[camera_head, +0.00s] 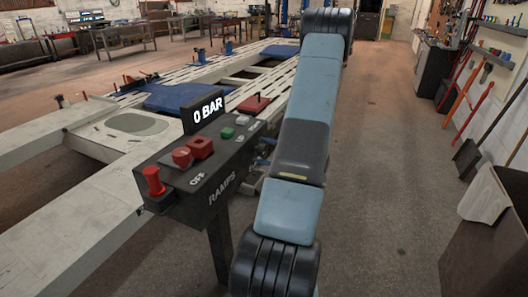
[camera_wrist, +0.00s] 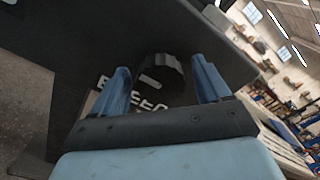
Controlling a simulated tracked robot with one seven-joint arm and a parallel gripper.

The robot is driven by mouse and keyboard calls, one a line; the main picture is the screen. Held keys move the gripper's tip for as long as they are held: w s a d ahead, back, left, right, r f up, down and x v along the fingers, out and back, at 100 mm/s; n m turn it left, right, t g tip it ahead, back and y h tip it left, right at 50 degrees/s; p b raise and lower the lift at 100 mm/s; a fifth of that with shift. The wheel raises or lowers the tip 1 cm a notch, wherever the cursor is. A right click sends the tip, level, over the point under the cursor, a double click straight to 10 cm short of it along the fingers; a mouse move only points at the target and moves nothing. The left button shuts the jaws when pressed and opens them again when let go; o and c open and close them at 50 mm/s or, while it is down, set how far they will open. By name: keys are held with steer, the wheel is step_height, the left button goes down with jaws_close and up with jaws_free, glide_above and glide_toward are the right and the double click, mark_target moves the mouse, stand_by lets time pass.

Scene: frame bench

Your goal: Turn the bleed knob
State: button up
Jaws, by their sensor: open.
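The bleed knob (camera_wrist: 160,75) is a dark, ridged round knob with a pale pointer mark, on a dark panel in the wrist view. My gripper (camera_wrist: 160,66) is open, with one blue finger on each side of the knob. I cannot tell whether either finger touches it. White lettering on the panel below the knob is partly hidden by my gripper. In the head view the dark control box (camera_head: 222,190) stands beside my arm, and its display (camera_head: 208,108) reads 0 BAR.
The box top carries a red mushroom button (camera_head: 153,181), red blocks (camera_head: 190,151) and a green button (camera_head: 227,132). A pale frame bench (camera_head: 85,215) lies to the left. Open floor is to the right, before wall tools and a dark cabinet.

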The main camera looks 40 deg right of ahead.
steer(key=shift+w, duration=0.1)
steer(key=shift+c, duration=0.3)
steer(key=c, duration=0.9)
steer(key=shift+c, duration=0.4)
